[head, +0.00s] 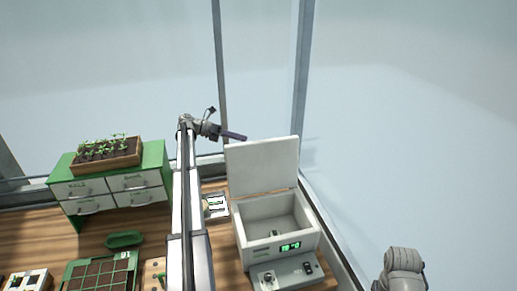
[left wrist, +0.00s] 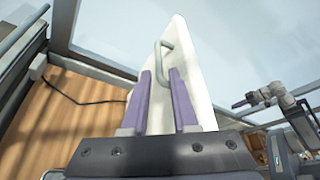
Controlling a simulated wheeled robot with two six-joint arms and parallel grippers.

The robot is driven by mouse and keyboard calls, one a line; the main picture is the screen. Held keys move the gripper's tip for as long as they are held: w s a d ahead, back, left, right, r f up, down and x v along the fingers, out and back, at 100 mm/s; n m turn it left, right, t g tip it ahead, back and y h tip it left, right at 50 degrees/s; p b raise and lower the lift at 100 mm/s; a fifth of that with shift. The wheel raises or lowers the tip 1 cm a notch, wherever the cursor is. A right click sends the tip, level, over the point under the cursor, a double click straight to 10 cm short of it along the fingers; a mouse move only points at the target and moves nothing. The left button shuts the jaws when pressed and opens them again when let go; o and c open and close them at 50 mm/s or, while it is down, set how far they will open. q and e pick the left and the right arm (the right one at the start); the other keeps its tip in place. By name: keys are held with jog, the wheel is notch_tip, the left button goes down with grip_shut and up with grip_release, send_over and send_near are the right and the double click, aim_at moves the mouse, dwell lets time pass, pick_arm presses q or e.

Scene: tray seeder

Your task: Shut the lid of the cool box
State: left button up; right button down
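The cool box (head: 256,246) stands on the bench right of centre in the head view, its inside showing. Its white lid (head: 262,166) stands up from the back edge, wide open. My left gripper (head: 240,137) is at the lid's top left corner, its purple fingers pointing right. In the left wrist view the white lid (left wrist: 197,85) is close ahead, with a grey bar handle (left wrist: 180,62). My right gripper (left wrist: 240,103) is small and far off.
A display panel with a green readout (head: 290,246) is on the box front. A small white tray (head: 215,205) lies left of the box. A green drawer cabinet (head: 152,180) with a seedling planter (head: 128,158) stands further left. Glass walls and posts rise behind the bench.

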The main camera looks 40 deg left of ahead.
aim_at(258, 143)
pick_arm(q)
jog(key=shift+w+f, duration=0.1)
jog(key=shift+f, duration=0.1)
jog(key=b+x, duration=0.2)
jog(key=x, duration=0.5)
jog(key=shift+w+d, duration=0.15)
jog(key=shift+d, duration=0.15)
grip_shut()
dwell(1.2)
